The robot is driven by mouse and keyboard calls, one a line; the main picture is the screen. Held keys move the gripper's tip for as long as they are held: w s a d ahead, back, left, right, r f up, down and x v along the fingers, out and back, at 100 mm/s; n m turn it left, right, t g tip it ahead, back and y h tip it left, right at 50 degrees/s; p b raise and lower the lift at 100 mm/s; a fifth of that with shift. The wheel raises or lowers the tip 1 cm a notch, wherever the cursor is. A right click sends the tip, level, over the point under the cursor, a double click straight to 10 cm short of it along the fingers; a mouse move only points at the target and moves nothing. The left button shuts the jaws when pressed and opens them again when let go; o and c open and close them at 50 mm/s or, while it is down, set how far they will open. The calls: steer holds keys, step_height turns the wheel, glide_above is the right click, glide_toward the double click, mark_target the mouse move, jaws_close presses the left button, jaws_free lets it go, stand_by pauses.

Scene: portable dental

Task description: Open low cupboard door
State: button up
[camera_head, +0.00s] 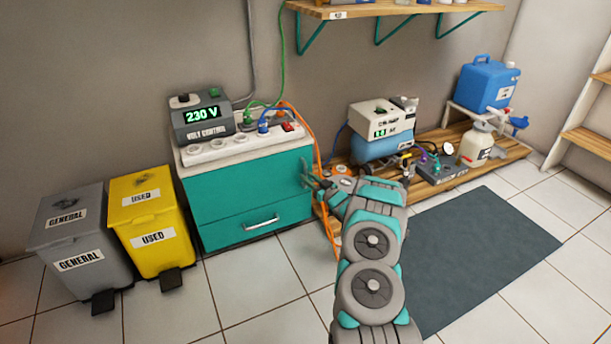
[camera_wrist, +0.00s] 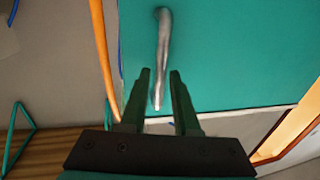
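The low cupboard (camera_head: 235,187) is teal with a white top and stands against the wall, left of my arm. Its lower front has a silver horizontal handle (camera_head: 261,222). My gripper (camera_head: 309,175) is at the right end of the upper front. In the wrist view, my gripper (camera_wrist: 160,75) is open, with two dark green fingers apart. A silver bar handle (camera_wrist: 162,45) on the teal front (camera_wrist: 230,50) runs lengthwise between and beyond the fingertips. No finger is clearly touching it. The cupboard fronts look closed.
A voltage unit (camera_head: 203,118) and a power strip (camera_head: 225,147) sit on the cupboard. Orange cables (camera_head: 328,225) hang down its right side near my gripper. Yellow (camera_head: 150,220) and grey (camera_head: 80,235) bins stand to the left. Tiled floor (camera_head: 250,275) in front is clear.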

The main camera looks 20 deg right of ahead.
steer(key=shift+x, duration=1)
steer(key=shift+r, duration=0.1)
steer(key=shift+s, duration=0.1)
jaws_close()
stand_by(0.6)
